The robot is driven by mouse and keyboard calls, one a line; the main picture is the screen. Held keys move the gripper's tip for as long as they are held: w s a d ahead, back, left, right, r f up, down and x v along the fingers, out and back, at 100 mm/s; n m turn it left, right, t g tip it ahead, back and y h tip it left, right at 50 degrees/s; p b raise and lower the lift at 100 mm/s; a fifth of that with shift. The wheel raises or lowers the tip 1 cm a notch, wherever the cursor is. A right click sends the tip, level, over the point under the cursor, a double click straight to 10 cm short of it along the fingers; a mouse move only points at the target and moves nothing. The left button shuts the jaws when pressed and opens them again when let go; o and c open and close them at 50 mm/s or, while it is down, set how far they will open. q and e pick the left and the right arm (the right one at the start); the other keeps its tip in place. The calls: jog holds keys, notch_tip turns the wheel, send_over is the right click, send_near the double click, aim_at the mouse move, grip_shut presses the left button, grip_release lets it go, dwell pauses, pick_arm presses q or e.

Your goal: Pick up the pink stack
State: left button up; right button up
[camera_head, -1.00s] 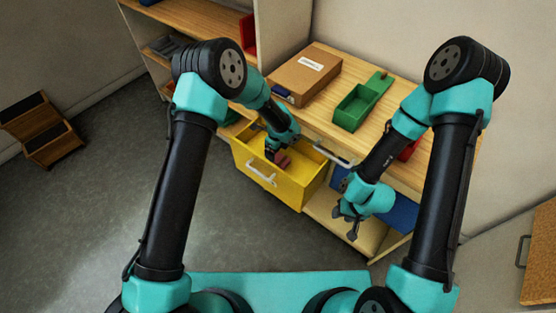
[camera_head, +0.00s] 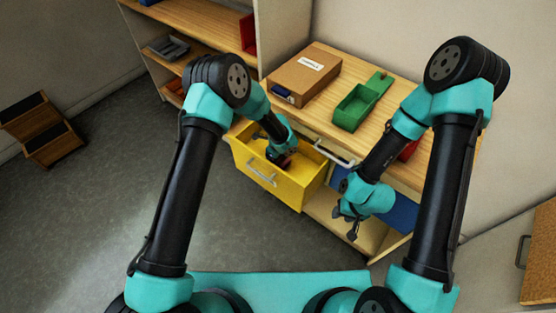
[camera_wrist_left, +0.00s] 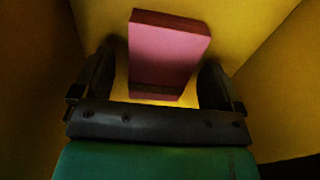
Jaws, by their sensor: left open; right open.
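The pink stack (camera_wrist_left: 166,52) is a block-shaped pink piece inside the open yellow drawer (camera_head: 262,178). In the left wrist view it lies between the two dark fingers of my left gripper (camera_wrist_left: 158,85), with a gap at each side. In the head view my left gripper (camera_head: 282,160) reaches down into the drawer, and only a small dark reddish part of the stack shows by it. The left gripper is open. My right gripper (camera_head: 348,222) is open and empty, in front of the cabinet to the right of the drawer.
The yellow drawer walls stand close around my left gripper. On the wooden top are a brown box (camera_head: 306,76) and a green open box (camera_head: 352,108). A blue drawer front (camera_head: 402,213) is behind my right arm. A shelf unit (camera_head: 205,30) stands at the back left.

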dwell(0.3)
pick_arm(q)
jog(key=c, duration=1)
